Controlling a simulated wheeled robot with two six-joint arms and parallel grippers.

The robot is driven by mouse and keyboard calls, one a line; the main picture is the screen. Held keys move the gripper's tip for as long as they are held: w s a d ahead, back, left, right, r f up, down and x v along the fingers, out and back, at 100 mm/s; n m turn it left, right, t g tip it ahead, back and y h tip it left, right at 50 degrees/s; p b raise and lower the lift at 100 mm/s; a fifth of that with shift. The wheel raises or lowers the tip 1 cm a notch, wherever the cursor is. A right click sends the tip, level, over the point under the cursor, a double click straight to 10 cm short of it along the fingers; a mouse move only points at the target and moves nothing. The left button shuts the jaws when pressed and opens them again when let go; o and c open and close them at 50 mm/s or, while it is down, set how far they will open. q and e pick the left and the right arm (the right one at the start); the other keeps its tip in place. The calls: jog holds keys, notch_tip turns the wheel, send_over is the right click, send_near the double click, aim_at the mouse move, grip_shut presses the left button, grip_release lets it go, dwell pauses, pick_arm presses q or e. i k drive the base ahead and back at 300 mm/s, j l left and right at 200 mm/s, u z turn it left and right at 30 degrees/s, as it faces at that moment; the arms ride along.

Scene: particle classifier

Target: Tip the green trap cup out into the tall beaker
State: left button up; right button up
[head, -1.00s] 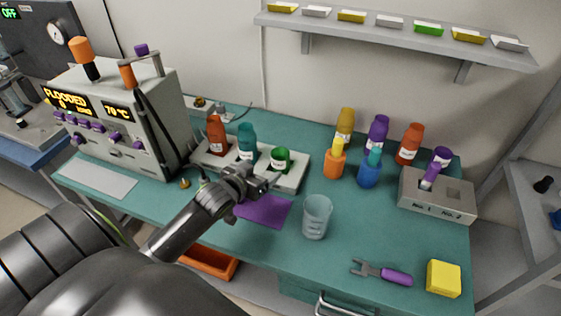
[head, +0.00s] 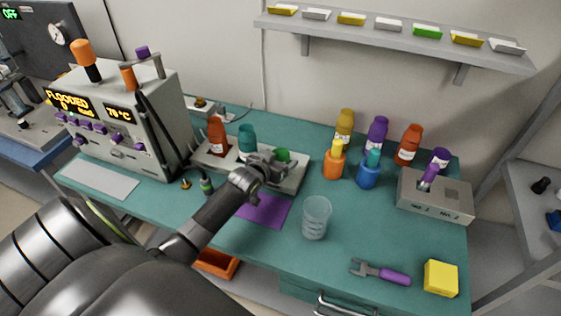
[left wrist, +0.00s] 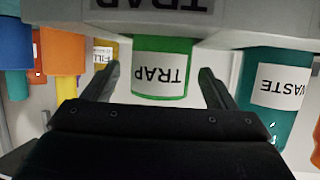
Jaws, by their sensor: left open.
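The green trap cup (head: 283,154) stands in the grey holder at the back middle of the bench, partly hidden by my left gripper (head: 276,166). In the left wrist view, which is upside down, the cup (left wrist: 162,70) shows its white TRAP label. My left gripper (left wrist: 158,82) is open, with one finger to each side of the cup and gaps between fingers and cup. The clear tall beaker (head: 316,218) stands upright on the bench, to the right of and nearer than the holder. My right gripper is not in view.
A teal waste cup (head: 248,139) and a red-brown bottle (head: 217,135) share the holder (head: 210,152). Orange (head: 334,165) and blue (head: 368,174) bottles stand right of it. A purple mat (head: 263,211) lies in front. A purple-handled tool (head: 392,276) and yellow block (head: 441,278) lie front right.

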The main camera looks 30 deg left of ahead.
aim_at(317, 209)
jog(key=i+l+u, duration=0.1)
jog(key=l+u, duration=0.2)
jog(key=l, duration=0.45)
jog(key=l+u, duration=0.3)
jog(key=l, duration=0.4)
